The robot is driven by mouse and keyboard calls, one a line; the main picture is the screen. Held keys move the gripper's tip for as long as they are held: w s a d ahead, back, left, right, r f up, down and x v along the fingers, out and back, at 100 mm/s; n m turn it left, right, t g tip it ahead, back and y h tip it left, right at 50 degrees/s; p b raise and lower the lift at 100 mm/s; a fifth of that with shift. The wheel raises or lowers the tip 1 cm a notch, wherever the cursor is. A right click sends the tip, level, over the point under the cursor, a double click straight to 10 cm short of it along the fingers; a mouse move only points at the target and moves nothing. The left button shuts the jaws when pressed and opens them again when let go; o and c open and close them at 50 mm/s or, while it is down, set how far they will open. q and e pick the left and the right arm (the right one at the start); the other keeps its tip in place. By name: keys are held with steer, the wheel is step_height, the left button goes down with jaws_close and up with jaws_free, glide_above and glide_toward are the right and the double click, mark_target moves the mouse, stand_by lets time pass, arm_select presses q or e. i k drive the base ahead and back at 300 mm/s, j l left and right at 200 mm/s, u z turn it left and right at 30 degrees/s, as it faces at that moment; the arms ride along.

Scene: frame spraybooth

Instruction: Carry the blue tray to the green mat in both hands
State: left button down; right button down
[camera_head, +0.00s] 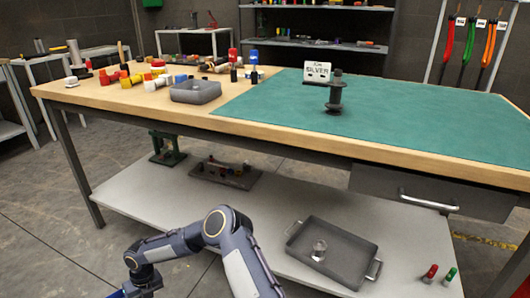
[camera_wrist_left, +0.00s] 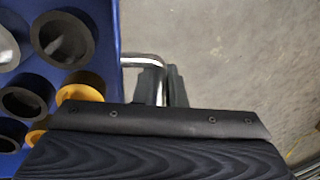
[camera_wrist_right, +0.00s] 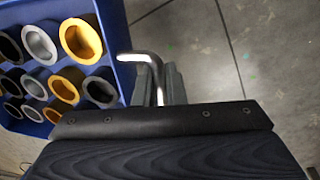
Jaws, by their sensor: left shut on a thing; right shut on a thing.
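The blue tray shows in the left wrist view (camera_wrist_left: 107,58) and the right wrist view (camera_wrist_right: 114,30), holding several round cup-like parts in black, grey and yellow. My left gripper (camera_wrist_left: 168,88) is shut on a bent metal handle of the tray (camera_wrist_left: 146,60). My right gripper (camera_wrist_right: 162,86) is shut on the other metal handle (camera_wrist_right: 140,57). In the head view, the grippers and nearly all of the tray are out of frame; a small blue piece shows at the bottom left edge. The green mat (camera_head: 420,125) lies on the wooden bench.
On the mat stand a SILVER sign (camera_head: 317,71) and a dark spool-like stand (camera_head: 335,95). A grey tray (camera_head: 195,91) and several coloured parts crowd the bench's left. A lower shelf holds another grey tray (camera_head: 345,270). The mat's right and front are clear.

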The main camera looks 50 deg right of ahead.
mark_target(456, 125)
steer(key=k+l+z, duration=0.1)
steer(key=k+z, duration=0.25)
steer(key=k, duration=0.8)
steer(key=k+z, duration=0.15)
steer(key=z, duration=0.25)
steer(key=k+l+z, duration=0.1)
steer(key=z, duration=1.3)
